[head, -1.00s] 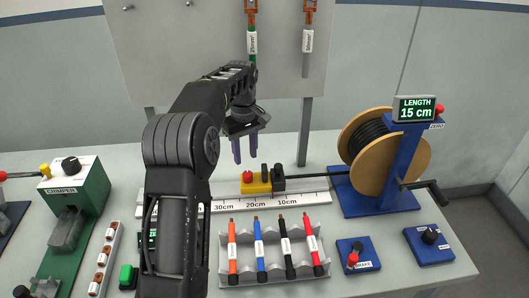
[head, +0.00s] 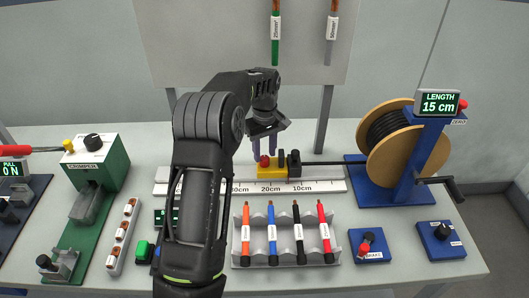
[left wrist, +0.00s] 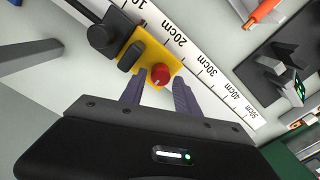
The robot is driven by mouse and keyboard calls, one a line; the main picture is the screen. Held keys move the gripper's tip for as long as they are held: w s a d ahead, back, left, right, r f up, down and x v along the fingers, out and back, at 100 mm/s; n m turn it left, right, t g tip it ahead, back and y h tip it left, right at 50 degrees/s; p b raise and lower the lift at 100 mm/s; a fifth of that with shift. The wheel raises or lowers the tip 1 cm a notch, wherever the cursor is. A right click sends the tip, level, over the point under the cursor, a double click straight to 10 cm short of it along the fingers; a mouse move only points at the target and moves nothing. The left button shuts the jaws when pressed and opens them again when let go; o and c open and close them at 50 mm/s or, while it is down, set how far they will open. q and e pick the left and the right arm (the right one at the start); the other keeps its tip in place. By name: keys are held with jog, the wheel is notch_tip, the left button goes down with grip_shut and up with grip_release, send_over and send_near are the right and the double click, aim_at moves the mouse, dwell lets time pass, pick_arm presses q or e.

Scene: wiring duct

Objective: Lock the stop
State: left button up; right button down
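The stop is a yellow block (head: 297,172) on the white ruler (head: 325,186), near the 20 cm mark, with a red knob (head: 265,161) on its left part. In the left wrist view the yellow block (left wrist: 144,57) carries the red knob (left wrist: 161,75) and a black lever (left wrist: 131,57). My left gripper (head: 265,147) points down just over the red knob. In the left wrist view its two fingers (left wrist: 159,94) are apart, with the knob between and just beyond their tips; I see no contact. My right gripper is not in view.
A black cable (head: 328,162) runs from the block beside the stop to the spool (head: 380,150); the display (head: 438,103) reads 15 cm.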

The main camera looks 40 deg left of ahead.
pick_arm(q)
jog(key=shift+f, duration=0.7)
grip_shut()
